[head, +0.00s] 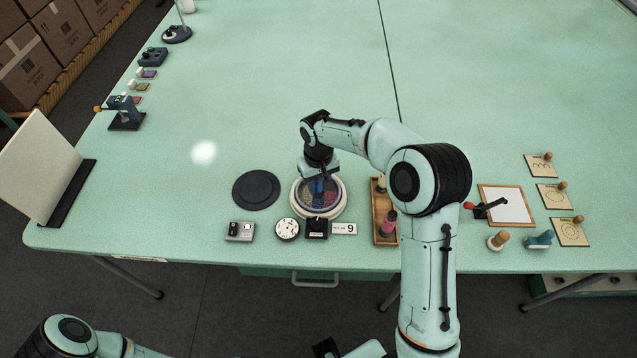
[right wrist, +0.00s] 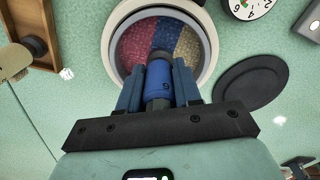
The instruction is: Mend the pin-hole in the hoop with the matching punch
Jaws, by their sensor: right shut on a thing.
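The hoop (head: 341,208) is a round white-rimmed frame near the table's front edge, its fabric split into pink-red, blue and beige-yellow sectors. It also shows in the right wrist view (right wrist: 112,62). My right gripper (head: 318,178) is over the hoop, shut on a blue punch (right wrist: 157,82). The punch's far end is over the blue sector; I cannot tell whether it touches the fabric. No pin-hole can be made out. A wooden tray (head: 385,239) right of the hoop holds a pink punch (head: 389,222) and a pale one (head: 381,185). My left gripper is not clearly seen.
A dark round disc (head: 256,189) lies left of the hoop. A grey box (head: 240,231), a white dial (head: 287,229), a black device (head: 317,229) and a "9" card (head: 344,229) line the front. A framed white board (head: 507,205) is at right. The table's back middle is clear.

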